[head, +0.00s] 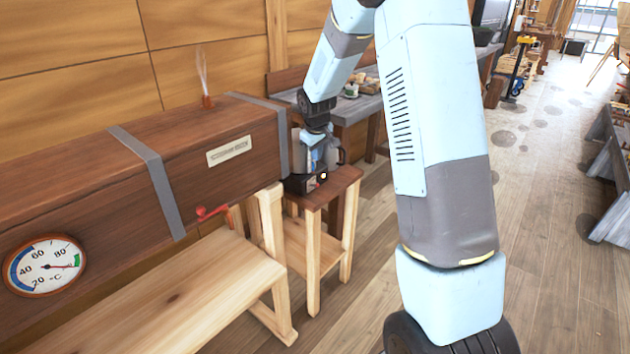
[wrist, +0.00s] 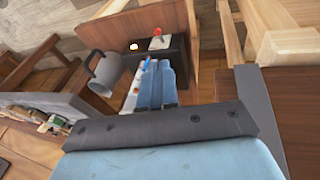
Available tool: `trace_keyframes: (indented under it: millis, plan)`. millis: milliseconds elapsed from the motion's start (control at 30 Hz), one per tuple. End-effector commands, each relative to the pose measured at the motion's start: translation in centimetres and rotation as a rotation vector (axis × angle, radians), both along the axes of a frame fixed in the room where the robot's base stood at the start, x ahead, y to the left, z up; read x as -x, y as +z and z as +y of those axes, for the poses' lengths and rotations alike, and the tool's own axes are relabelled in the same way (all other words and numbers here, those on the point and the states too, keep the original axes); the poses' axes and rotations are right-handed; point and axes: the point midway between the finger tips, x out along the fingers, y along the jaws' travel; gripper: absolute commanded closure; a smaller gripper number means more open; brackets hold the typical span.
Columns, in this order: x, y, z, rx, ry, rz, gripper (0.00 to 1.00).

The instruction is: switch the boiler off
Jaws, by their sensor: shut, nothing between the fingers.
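The boiler is a dark box (wrist: 178,58) on a small wooden stool (wrist: 190,20); it also shows in the head view (head: 296,183), partly behind my gripper. A red-topped switch (wrist: 157,40) stands at its far end in the wrist view, beside a small glowing lamp (wrist: 133,46). The lamp shows as a bright white dot (head: 323,175) in the head view. My gripper (wrist: 157,66) is shut and empty, its pale blue fingers above the boiler and pointing toward the switch. In the wrist view the fingertips appear short of the switch. The gripper also shows in the head view (head: 318,158).
A grey jug (wrist: 103,72) stands beside the boiler. The long wooden steam box (head: 75,190) has a dial (head: 44,266), a red handle (head: 212,212) and a steaming vent (head: 207,101). A grey-topped workbench (head: 358,108) is behind. Open floor lies right.

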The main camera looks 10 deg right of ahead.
Motion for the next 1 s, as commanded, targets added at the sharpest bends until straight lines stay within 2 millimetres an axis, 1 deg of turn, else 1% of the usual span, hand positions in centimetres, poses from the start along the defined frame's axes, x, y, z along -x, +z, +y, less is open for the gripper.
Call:
trace_keyframes:
  millis: [33, 100, 200, 333, 767, 867, 1000]
  plan:
    - [-0.8, -1.4, 0.1, 0.004, 0.013, 0.008, 1.0]
    - [-1.5, -2.7, 0.3, 0.008, 0.028, 0.013, 1.0]
    - [-2.2, -3.9, 0.4, 0.013, 0.042, 0.016, 1.0]
    - [-2.6, -4.5, 0.4, 0.015, 0.051, 0.017, 1.0]
    - [-2.7, -4.8, 0.4, 0.015, 0.051, 0.018, 1.0]
    - [-2.9, -5.6, 0.3, 0.015, 0.05, 0.02, 1.0]
    - [-3.5, -7.5, 0.1, 0.015, 0.05, 0.021, 1.0]
